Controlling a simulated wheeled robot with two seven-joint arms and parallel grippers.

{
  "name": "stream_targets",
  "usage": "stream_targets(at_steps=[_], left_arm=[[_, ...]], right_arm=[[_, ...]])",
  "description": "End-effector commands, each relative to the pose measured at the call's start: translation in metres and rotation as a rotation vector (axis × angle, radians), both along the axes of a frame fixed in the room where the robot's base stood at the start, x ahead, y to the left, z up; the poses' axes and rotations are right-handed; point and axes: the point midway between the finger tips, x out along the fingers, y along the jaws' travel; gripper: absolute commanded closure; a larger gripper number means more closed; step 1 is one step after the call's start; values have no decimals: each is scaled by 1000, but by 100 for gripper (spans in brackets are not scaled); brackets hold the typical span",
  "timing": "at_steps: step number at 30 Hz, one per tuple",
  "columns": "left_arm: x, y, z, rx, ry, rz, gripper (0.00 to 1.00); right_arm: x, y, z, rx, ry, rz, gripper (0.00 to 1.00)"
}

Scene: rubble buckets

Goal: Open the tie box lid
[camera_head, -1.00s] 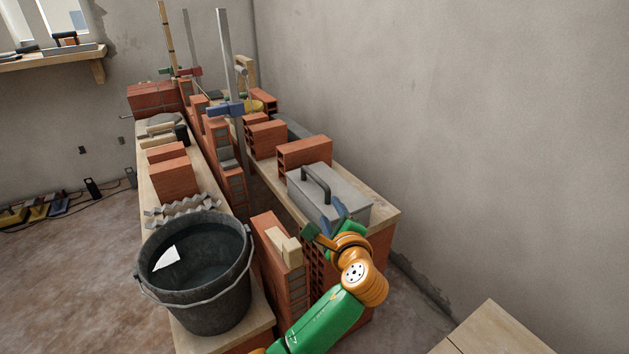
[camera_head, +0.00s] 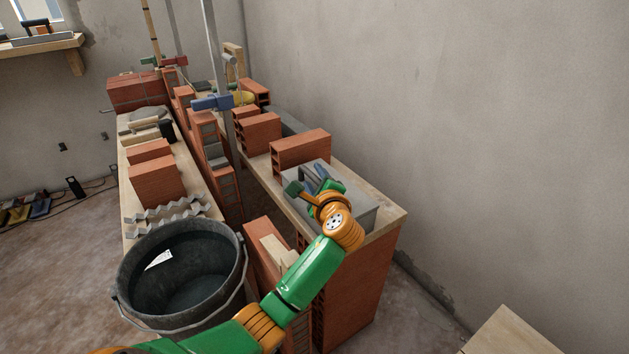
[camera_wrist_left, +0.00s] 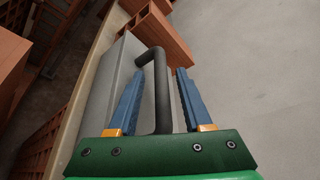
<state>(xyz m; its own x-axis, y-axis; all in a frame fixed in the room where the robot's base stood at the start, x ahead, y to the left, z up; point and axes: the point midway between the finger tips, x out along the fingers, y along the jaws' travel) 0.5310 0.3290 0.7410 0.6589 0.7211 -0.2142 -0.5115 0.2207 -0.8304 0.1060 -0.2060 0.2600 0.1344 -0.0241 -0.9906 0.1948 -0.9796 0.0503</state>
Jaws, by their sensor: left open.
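The grey tie box (camera_head: 362,213) sits on the wooden plank at the right, its lid closed. My left gripper (camera_head: 312,178) is over the box in the head view and hides much of the lid and handle. In the left wrist view, the box (camera_wrist_left: 106,90) has a dark bar handle (camera_wrist_left: 162,85). The two blue fingers of the left gripper (camera_wrist_left: 158,90) are open, with the handle between them in the picture. I cannot tell whether either finger touches it. My right gripper is not in view.
Red hollow bricks (camera_head: 300,150) stand behind the box on the same plank (camera_head: 390,213). A black bucket (camera_head: 185,275) stands at the left front. A bare wall (camera_head: 450,120) is close on the right.

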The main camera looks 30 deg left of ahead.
Motion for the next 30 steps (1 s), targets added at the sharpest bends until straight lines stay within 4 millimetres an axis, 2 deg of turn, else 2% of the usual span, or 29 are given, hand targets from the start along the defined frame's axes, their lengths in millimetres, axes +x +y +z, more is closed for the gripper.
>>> stream_targets(at_steps=[3, 4, 9, 30], left_arm=[[0, 0, 0, 0, 0, 0, 50], [0, 0, 0, 0, 0, 0, 53], [0, 0, 0, -1, 0, -1, 99], [0, -1, -1, -1, 2, -1, 100]], right_arm=[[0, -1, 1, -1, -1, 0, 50], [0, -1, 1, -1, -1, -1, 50], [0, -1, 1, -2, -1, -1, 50], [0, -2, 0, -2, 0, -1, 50]])
